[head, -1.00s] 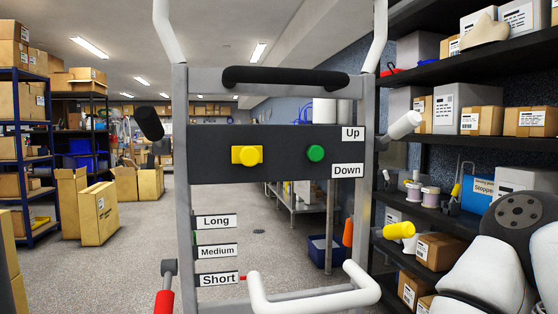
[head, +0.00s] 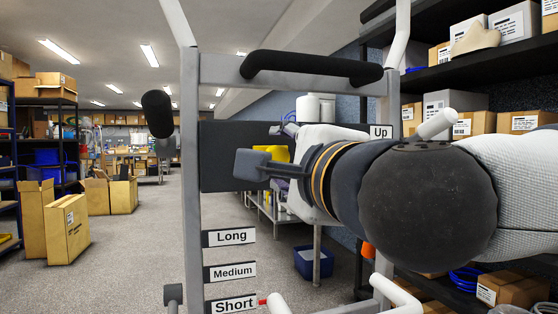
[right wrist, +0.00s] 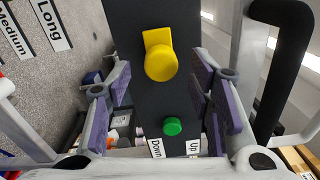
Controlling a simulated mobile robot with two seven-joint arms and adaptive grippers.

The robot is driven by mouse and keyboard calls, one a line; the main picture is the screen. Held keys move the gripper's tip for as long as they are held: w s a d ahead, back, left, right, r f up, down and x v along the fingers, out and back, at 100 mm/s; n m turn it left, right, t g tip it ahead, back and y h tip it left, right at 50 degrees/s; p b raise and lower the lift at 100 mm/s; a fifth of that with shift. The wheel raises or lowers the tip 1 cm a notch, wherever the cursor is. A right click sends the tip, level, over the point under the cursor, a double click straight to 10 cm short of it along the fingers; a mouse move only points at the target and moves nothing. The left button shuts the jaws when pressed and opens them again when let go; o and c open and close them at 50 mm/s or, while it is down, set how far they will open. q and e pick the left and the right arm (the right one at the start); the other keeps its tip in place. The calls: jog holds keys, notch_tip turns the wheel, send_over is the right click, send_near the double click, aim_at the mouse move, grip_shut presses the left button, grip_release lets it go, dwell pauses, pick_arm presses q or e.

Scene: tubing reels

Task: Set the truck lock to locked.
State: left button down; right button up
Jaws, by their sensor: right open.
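A cart frame (head: 191,240) with a dark panel (head: 218,160) stands in front of me. A yellow knob with a square tab (right wrist: 160,62) sits on the panel; in the head view my gripper mostly hides it (head: 278,153). Its tab points towards the panel's left end, where the Long and Medium labels are. No lock wording shows, so I cannot tell if this knob is the truck lock. My right gripper (right wrist: 161,82) is open and empty in front of the panel, its purple-padded fingers apart on either side of the knob. My left gripper is out of view.
A green button (right wrist: 172,127) sits beside the Up and Down labels. A black grip bar (head: 312,67) crosses above the panel, and white handles (head: 345,305) stick out below. Shelves with boxes (head: 498,122) stand close on the right.

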aim_at(281, 158)
jog(key=shift+x, duration=1.9)
jog(key=shift+r, duration=0.1)
